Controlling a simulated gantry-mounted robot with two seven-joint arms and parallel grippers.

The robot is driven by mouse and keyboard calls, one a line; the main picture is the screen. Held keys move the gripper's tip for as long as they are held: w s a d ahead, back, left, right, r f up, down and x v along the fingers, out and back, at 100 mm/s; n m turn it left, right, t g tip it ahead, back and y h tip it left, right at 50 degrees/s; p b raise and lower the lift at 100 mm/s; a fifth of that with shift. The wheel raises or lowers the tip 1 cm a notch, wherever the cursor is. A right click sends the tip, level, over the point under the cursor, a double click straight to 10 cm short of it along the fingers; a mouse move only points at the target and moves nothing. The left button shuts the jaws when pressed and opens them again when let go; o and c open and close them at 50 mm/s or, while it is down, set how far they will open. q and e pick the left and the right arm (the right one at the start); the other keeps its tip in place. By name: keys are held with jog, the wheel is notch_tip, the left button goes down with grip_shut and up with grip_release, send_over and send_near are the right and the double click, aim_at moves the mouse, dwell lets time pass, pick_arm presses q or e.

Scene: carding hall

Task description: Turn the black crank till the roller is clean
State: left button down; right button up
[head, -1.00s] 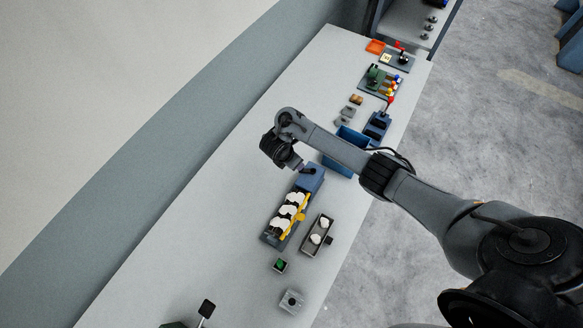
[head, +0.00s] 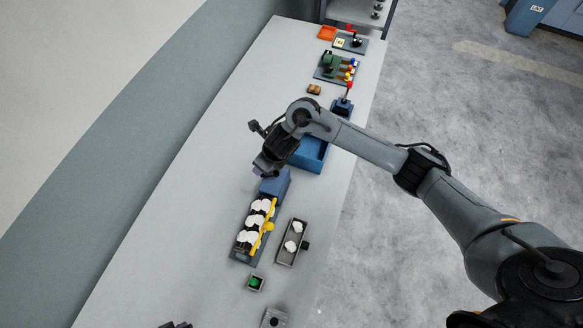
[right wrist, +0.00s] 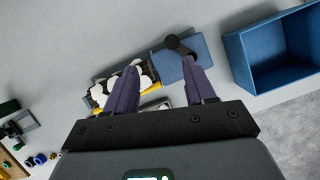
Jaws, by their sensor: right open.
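The roller (head: 254,227) carries white fluff clumps with dark gaps between them, beside a yellow bar (head: 262,238). A blue housing (head: 277,183) sits at its far end. The black crank (right wrist: 178,46) shows on the blue housing in the right wrist view; in the head view I cannot make it out behind my gripper. My right gripper (right wrist: 158,82) is open and empty above the housing. In the right wrist view its right finger overlaps the housing just below the crank, and its left finger lies over the roller.
A grey tray (head: 287,258) with white tufts lies right of the roller. A small box with a green top (head: 255,284) stands nearer. An open blue bin (right wrist: 238,58) stands beyond the housing. The table's left side is clear.

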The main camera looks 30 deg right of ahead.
pick_arm(q)
notch_tip(320, 180, down, 3)
jog(key=shift+f+b, duration=0.1)
jog(key=shift+b, duration=0.85)
pick_arm(e)
jog(key=x, duration=0.4)
jog(key=d+x, duration=0.1)
jog(key=x, duration=0.3)
jog(key=d+x, duration=0.1)
jog(key=x, duration=0.3)
jog(key=shift+f, duration=0.3)
grip_shut()
jog(key=shift+w+h, duration=0.1)
jog(key=shift+h, duration=0.2)
pick_arm(q)
jog(key=shift+d, duration=0.1)
pick_arm(e)
jog(key=shift+w+d+m, duration=0.1)
jog(key=shift+m, duration=0.2)
